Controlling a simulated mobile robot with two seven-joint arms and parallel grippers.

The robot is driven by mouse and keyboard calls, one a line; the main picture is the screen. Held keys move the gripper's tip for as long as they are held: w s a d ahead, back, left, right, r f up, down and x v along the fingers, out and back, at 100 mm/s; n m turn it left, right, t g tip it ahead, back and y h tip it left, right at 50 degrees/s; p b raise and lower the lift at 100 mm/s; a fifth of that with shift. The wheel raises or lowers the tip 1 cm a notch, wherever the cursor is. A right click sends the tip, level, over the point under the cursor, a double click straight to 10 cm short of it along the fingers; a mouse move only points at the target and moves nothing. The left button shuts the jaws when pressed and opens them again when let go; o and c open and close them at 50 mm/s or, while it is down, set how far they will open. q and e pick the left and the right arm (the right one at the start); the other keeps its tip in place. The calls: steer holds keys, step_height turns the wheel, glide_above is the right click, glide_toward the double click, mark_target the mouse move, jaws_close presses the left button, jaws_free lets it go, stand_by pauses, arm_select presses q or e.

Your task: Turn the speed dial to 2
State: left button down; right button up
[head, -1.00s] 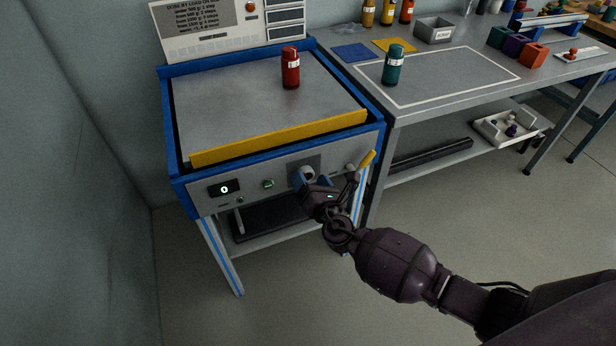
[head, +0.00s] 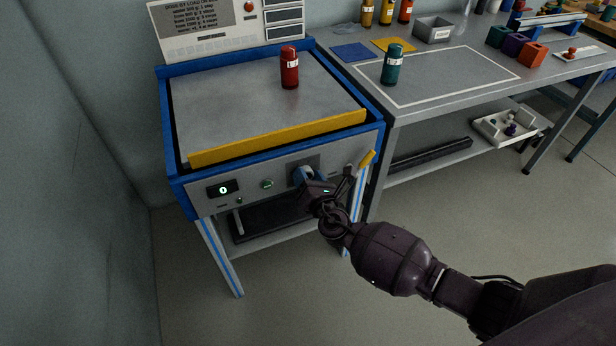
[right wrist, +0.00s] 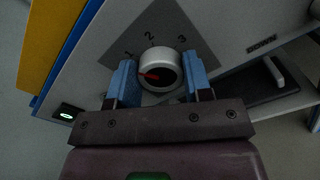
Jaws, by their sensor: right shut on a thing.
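The speed dial (right wrist: 159,68) is a round white knob on a dark grey square plate (right wrist: 147,22) marked 1, 2 and 3. Its red pointer points left, on the side of the 1, away from the 2 at the top. My right gripper (right wrist: 160,76) is shut on the dial, with one blue finger on each side of it. In the head view the right gripper (head: 309,178) is at the front panel (head: 247,198) and hides most of the dial. My left gripper is not in view.
A small display (head: 223,189) on the panel reads 0. A red bottle (head: 290,68) stands on the machine's top and a teal bottle (head: 393,65) on the bench.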

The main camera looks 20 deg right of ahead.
arm_select(q)
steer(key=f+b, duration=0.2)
steer(key=b, duration=0.1)
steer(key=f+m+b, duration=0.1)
steer(key=b, duration=0.1)
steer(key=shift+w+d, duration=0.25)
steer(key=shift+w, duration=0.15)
arm_select(e)
steer(key=m, duration=0.9)
steer(key=shift+d+f+m, duration=0.1)
steer(key=shift+f+m, duration=0.2)
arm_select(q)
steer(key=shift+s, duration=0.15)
arm_select(e)
steer(key=shift+r, duration=0.1)
steer(key=o, duration=0.9)
steer(key=shift+s, duration=0.1)
